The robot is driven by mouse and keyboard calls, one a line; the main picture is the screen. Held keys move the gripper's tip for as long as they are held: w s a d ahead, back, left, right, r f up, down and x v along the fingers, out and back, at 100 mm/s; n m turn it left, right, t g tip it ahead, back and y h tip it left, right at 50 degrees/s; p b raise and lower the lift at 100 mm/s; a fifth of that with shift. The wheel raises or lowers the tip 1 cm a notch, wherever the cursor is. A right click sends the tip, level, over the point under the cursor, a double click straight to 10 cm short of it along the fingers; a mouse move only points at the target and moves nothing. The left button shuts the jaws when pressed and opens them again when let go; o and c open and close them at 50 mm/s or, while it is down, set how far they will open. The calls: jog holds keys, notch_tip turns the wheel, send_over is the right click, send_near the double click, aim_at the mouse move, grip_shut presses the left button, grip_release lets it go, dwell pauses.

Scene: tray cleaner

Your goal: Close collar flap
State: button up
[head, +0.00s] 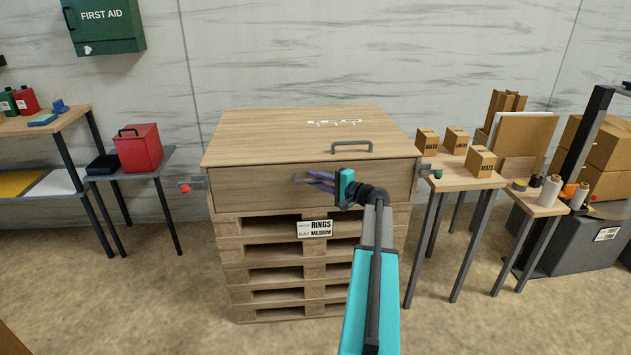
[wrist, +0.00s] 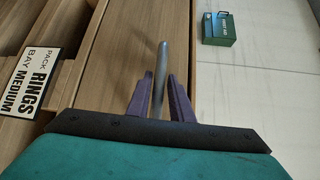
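A wooden collar box (head: 255,190) sits on stacked pallets, with a flat lid (head: 265,130) on top. Its front panel, the likely flap, looks upright and roughly flush with the box; I cannot tell if it is fully closed. A grey bar handle (head: 298,181) shows at this panel. My gripper (head: 308,181) is at the front panel, purple fingers pointing left. In the wrist view my gripper (wrist: 161,75) has a finger on each side of the grey bar (wrist: 163,55), with narrow gaps; it looks open. The teal gripper body hides part of the panel.
A second grey handle (head: 351,147) stands on the lid near its front edge. Side brackets carry a red knob (head: 185,188) and a green knob (head: 438,174). A RINGS label (head: 314,228) hangs below. Tables with a red box (head: 137,150) and small cartons (head: 481,160) flank it.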

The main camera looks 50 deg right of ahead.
jog(key=shift+s, duration=0.15)
jog(key=s+d+r+b, duration=0.1)
jog(key=s, duration=1.2)
jog(key=shift+s+d+r+b, duration=0.15)
jog(key=shift+s+b, duration=0.1)
jog(key=shift+b, duration=0.05)
